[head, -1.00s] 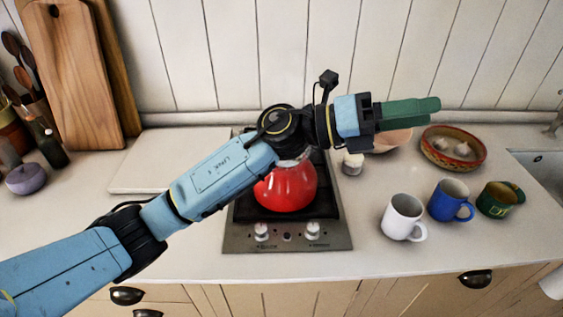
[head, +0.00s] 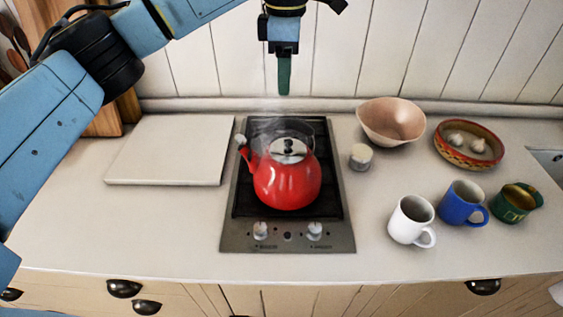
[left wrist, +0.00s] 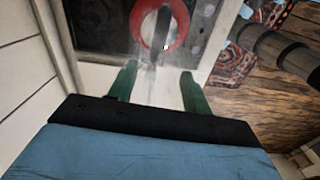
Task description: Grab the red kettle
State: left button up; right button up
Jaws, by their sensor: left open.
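The red kettle (head: 287,185) stands upright on the black hob (head: 240,205), its spout to the left and a silver lid with a dark knob on top. Its thin arched handle is faint in the head view. My left gripper (head: 284,90) points down, open and empty, above and behind the kettle near the wall, not touching it. In the left wrist view its green fingers (left wrist: 159,75) are spread apart, and part of the red kettle (left wrist: 182,22) shows beyond them. My right gripper is not in view.
A white board (head: 170,150) lies left of the hob. A small lidded jar (head: 361,157), a pink bowl (head: 392,122) and a patterned bowl of garlic (head: 469,143) are to the right. White (head: 408,222), blue (head: 460,205) and green (head: 514,204) mugs stand front right.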

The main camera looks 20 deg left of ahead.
pick_arm(q)
send_over(281, 120)
jog(key=f, duration=0.4)
jog(key=shift+s+d+f, duration=0.15)
jog(key=shift+d+f, duration=0.25)
jog(key=f, duration=0.1)
jog(key=f+p, duration=0.1)
jog(key=f, duration=0.1)
jog(key=a+f, duration=0.1)
jog(key=f, duration=0.1)
jog(key=shift+p, duration=0.3)
jog(key=shift+d+f, duration=0.1)
jog(key=shift+f, duration=0.05)
grip_shut()
dwell(0.3)
jog(key=shift+w+r, duration=0.2)
